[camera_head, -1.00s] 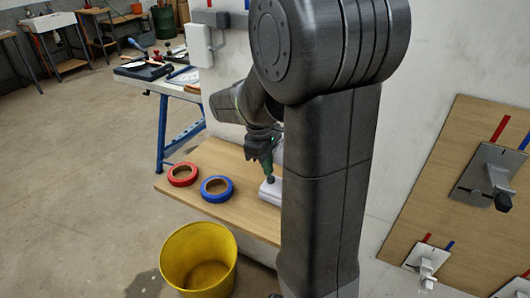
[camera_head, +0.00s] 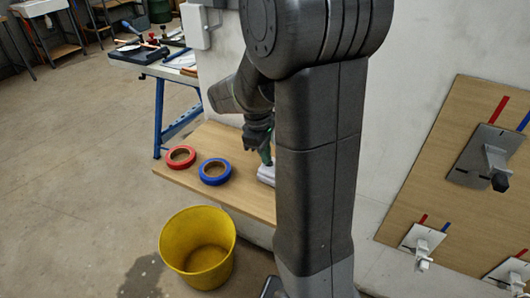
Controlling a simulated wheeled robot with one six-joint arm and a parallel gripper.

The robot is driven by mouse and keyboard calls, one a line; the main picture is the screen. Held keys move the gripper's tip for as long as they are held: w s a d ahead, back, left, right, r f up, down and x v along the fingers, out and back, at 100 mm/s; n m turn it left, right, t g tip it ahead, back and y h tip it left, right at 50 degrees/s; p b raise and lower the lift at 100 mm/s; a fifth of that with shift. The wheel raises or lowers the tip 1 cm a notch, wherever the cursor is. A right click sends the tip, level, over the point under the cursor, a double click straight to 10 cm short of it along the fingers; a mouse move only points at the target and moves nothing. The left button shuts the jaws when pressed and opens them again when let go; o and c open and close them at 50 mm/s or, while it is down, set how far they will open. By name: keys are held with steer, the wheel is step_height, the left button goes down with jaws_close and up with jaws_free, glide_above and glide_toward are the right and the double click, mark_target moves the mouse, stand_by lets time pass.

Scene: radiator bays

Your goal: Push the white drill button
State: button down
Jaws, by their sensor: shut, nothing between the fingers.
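A pale white-grey block-like object (camera_head: 266,175) lies on the wooden shelf, its right side hidden behind my arm. I cannot make out a separate button on it or tell whether it is the drill button. My gripper (camera_head: 266,160) points down at this object with its fingers shut and nothing held. Its tip is at or just above the object's top; I cannot tell whether they touch.
A red tape roll (camera_head: 180,157) and a blue tape roll (camera_head: 215,172) lie on the wooden shelf (camera_head: 245,195). A yellow bucket (camera_head: 198,250) stands on the floor in front. A board with metal brackets (camera_head: 480,160) leans at the right. A blue-legged workbench (camera_head: 165,110) stands behind.

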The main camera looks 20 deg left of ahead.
steer(key=shift+s+d+f, duration=0.2)
steer(key=shift+f, duration=0.2)
steer(key=shift+r+p, duration=0.85)
steer(key=shift+p, duration=0.05)
step_height(320, 180, up, 7)
steer(key=a+p, duration=0.1)
steer(key=p, duration=0.4)
steer(key=shift+a+p, duration=0.2)
steer(key=shift+p, duration=0.1)
